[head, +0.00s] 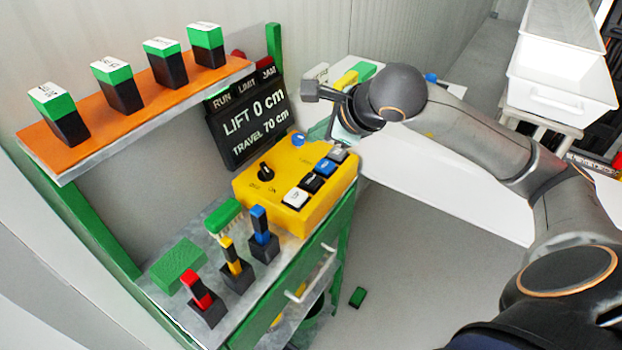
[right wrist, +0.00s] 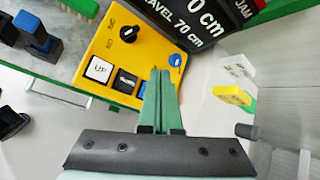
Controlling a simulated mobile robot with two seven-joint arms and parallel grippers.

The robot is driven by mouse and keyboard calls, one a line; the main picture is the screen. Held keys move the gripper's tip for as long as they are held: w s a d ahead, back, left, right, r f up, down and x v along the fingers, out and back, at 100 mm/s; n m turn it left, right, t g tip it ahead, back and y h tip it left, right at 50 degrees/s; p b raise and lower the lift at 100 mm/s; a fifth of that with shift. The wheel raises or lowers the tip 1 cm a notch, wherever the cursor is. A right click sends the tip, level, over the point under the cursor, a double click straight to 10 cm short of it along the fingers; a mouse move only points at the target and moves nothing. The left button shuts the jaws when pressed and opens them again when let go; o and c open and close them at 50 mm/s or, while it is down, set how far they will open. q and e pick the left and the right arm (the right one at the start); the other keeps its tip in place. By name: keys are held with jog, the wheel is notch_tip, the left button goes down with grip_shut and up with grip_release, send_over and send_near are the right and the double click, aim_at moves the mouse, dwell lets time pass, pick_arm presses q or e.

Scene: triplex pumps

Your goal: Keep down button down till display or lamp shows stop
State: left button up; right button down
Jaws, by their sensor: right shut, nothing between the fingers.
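The yellow control box (head: 300,202) sits on the bench, with a row of buttons along its right side. The white button (right wrist: 99,69) reads UP. The black button (right wrist: 125,81) is beside it; its marking is too small to read. A blue button (head: 325,167) and a grey button (head: 338,155) follow. The dark display (head: 248,123) reads LIFT 0 cm and TRAVEL 70 cm, under RUN, LIMIT and JAM fields. My right gripper (head: 340,138) is shut and empty, near the box's far right end; in the right wrist view its fingers partly hide the blue button. My left gripper is out of view.
A black knob (head: 265,172) and a blue round knob (head: 298,139) are on the box. Red, yellow and blue-handled tools (head: 264,240) stand in black holders at the front left. An orange shelf (head: 130,118) holds several green-and-black blocks. A white table (head: 440,180) lies beyond.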

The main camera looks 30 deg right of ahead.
jog(key=b, duration=0.5)
send_over(316, 182)
notch_tip(316, 182, down, 7)
jog(key=shift+f, duration=0.4)
jog(key=shift+f+b, duration=0.2)
jog(key=shift+b, duration=0.2)
dwell(0.6)
dwell(0.5)
